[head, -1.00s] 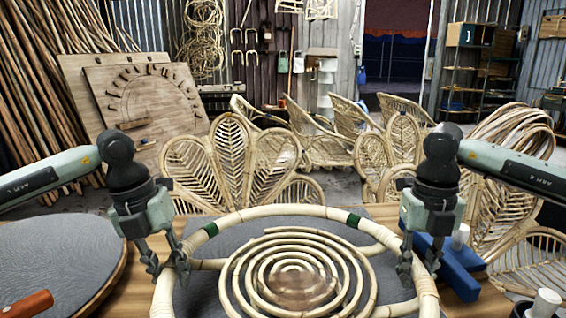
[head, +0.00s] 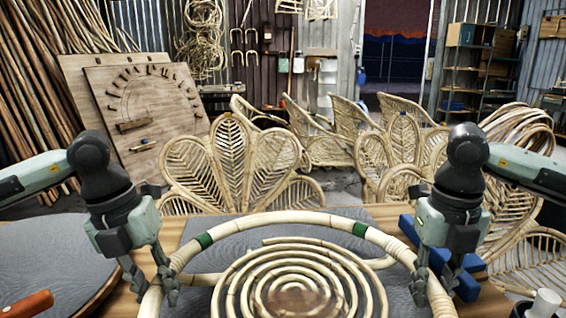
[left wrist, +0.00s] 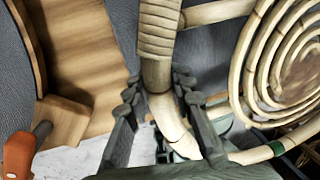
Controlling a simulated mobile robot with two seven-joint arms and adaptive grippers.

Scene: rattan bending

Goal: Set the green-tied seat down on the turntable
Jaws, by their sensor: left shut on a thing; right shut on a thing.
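The green-tied seat (head: 282,216) is a rattan ring around a flat spiral coil, with two green ties on its far rim. It is level in front of me in the head view, cut off by the lower edge. My left gripper (head: 152,286) is shut on the ring's left side; the left wrist view shows the ring (left wrist: 158,78) between its fingers. My right gripper (head: 434,288) is shut on the ring's right side. A round, wood-rimmed grey disc (head: 45,255), apparently the turntable, is at the left. I cannot tell the seat's height.
A grey mat (head: 235,236) lies on the wooden table under the seat. An orange-handled tool (head: 25,304) is at the lower left. A blue block (head: 425,240) and a white cylinder (head: 546,302) are at the right. Rattan chair backs (head: 230,160) stand behind the table.

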